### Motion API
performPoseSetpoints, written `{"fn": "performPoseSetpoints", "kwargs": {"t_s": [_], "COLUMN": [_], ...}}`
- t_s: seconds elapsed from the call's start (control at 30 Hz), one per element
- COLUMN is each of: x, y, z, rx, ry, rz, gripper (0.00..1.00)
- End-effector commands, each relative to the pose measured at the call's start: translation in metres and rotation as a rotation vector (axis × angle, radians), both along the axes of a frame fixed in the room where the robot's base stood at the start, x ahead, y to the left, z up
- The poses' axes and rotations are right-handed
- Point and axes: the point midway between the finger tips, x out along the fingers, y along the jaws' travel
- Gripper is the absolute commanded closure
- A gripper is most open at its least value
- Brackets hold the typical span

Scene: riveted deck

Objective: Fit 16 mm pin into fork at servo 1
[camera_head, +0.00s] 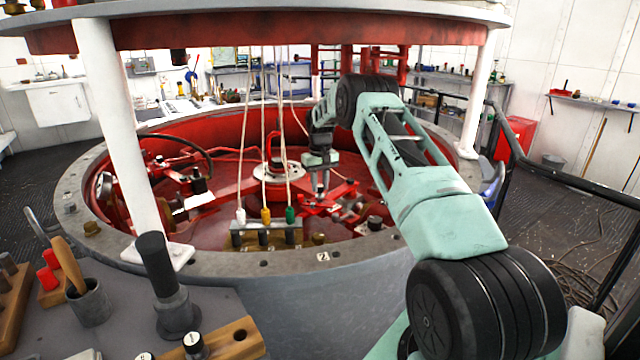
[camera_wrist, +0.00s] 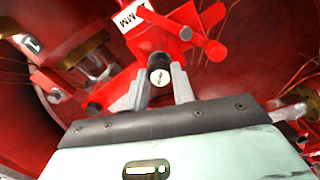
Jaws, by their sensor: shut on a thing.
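My gripper (camera_head: 319,188) reaches down into the red-walled round pit, low over the red linkage. In the wrist view my gripper (camera_wrist: 160,88) has its two grey fingers shut on a dark pin with a pale marked round top (camera_wrist: 160,77). A red forked part (camera_wrist: 165,35) with a white label reading "MM" lies just beyond the pin, close to it. I cannot tell whether the pin touches the fork or is in its hole; its lower end is hidden.
A rack with white, yellow and green plugs (camera_head: 265,236) and hanging cords stands near the pit's front rim (camera_head: 230,262). White posts (camera_head: 120,130) carry the ring above. A wooden block (camera_head: 235,340) with a pin and a tool cup (camera_head: 90,303) stand at front left.

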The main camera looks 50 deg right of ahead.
Motion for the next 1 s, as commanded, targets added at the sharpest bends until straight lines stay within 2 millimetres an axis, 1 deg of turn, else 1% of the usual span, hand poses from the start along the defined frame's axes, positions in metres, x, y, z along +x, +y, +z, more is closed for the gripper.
{"fn": "performPoseSetpoints", "kwargs": {"t_s": [0.7, 0.73, 0.77, 0.8, 1.0], "x": [0.000, 0.000, 0.000, 0.000, 0.000], "y": [0.000, 0.000, 0.000, 0.000, 0.000], "z": [-0.014, -0.013, -0.013, -0.013, -0.013], "rx": [0.000, 0.000, 0.000, 0.000, 0.000], "ry": [0.001, 0.000, 0.000, 0.000, 0.000], "rz": [0.000, 0.000, 0.000, 0.000, 0.000], "gripper": [0.99, 0.69, 0.61, 0.50, 0.49]}}
